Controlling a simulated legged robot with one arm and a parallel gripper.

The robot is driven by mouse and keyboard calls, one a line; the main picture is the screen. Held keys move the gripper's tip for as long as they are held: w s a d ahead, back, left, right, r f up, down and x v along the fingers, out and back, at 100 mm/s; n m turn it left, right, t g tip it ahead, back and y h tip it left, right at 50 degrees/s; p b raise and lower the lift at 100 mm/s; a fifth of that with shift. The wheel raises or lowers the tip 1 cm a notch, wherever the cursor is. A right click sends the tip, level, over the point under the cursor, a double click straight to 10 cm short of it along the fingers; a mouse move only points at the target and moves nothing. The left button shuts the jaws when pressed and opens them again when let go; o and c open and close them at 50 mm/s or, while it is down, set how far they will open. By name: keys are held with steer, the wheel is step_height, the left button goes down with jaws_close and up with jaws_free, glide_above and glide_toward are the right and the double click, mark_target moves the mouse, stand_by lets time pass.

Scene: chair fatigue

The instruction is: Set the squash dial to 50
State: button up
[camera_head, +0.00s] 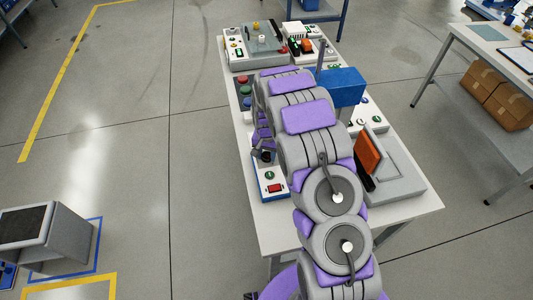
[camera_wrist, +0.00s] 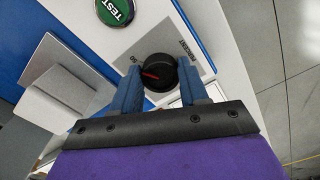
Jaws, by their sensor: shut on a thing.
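In the wrist view, the black round dial (camera_wrist: 165,82) sits on a light panel plate printed with "PERCENT" on its right side and what looks like "50" on its upper left. A red pointer line on the dial points left, roughly towards that number. My gripper (camera_wrist: 158,72) is shut on the dial, with one blue finger on each side of it. The finger tips partly hide the dial's sides. In the head view my own arm covers the gripper and the dial.
A green TEST button (camera_wrist: 115,10) is beside the dial. A white panel with a red switch (camera_head: 275,188) stands at the table's (camera_head: 277,235) left edge. A grey device with an orange pad (camera_head: 369,153) stands on the right. Other test devices (camera_head: 262,45) fill the far end.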

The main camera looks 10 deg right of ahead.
mark_target(266, 155)
steer(key=o, duration=1.1)
steer(key=shift+c, duration=0.2)
steer(key=shift+r, duration=0.1)
step_height(266, 155, up, 17)
steer(key=p, duration=0.1)
steer(key=s+r+n+b, duration=0.1)
steer(key=s+r, duration=0.4)
steer(key=s, duration=0.5)
steer(key=s+r+n+b, duration=0.1)
steer(key=s+r, duration=0.4)
steer(key=s, duration=0.5)
steer(key=s+n+g+b, duration=0.1)
steer(key=s+n, duration=0.2)
steer(key=s, duration=1.9)
steer(key=shift+s+a+f+g, duration=0.15)
steer(key=shift+s+a+g, duration=0.1)
steer(key=shift+s+g, duration=0.15)
